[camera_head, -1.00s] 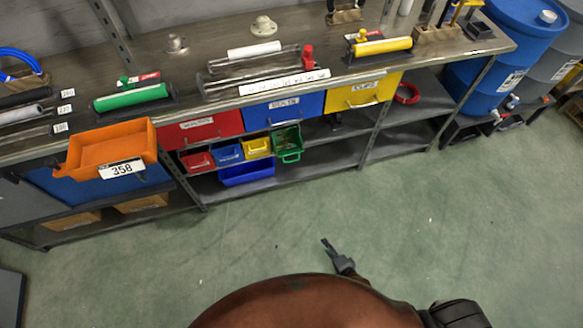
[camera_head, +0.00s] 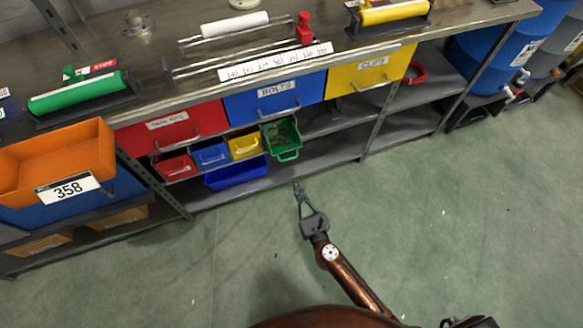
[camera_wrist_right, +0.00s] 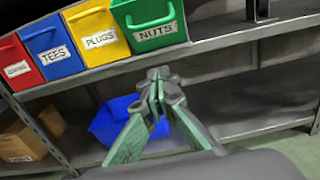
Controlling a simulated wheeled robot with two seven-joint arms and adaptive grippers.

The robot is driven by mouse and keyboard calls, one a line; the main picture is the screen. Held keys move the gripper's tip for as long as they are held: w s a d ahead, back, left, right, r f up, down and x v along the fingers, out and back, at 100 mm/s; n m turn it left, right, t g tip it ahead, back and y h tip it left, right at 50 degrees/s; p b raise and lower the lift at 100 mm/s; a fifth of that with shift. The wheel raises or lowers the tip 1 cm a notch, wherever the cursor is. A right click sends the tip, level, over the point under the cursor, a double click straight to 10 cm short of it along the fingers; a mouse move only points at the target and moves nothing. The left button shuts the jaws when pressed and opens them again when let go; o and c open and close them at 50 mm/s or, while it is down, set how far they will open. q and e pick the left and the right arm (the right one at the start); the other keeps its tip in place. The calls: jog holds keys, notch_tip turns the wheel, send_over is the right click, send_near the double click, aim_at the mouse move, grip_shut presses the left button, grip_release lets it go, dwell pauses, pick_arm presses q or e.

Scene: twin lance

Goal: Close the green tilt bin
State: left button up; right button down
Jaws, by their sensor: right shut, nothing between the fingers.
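The green tilt bin (camera_head: 282,138) hangs at the right end of a row of small bins under the workbench. It is tipped forward, with its inside showing from above. In the right wrist view the green bin (camera_wrist_right: 154,42) shows its front, a handle and a "NUTS" label. My right gripper (camera_head: 298,187) is shut and empty, in front of and below the green bin, apart from it. In the right wrist view the shut fingertips (camera_wrist_right: 158,75) are below the bin's label. My left gripper is not in view.
Red (camera_head: 176,167), blue (camera_head: 211,155) and yellow (camera_head: 244,147) small bins sit left of the green one. A loose blue bin (camera_head: 237,173) stands on the shelf (camera_head: 325,163) below. Larger drawers are above. An orange tray (camera_head: 56,160) juts out at left. Floor in front is clear.

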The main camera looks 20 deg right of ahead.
aim_at(287, 150)
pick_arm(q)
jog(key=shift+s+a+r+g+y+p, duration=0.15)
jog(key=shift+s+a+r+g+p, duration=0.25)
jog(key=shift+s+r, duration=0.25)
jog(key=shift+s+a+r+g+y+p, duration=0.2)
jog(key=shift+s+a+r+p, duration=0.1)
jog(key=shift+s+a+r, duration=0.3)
pick_arm(e)
jog(key=w+r, duration=0.3)
jog(key=w, duration=0.4)
jog(key=shift+r, duration=0.4)
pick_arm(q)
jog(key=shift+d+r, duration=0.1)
pick_arm(e)
jog(key=shift+a, duration=0.1)
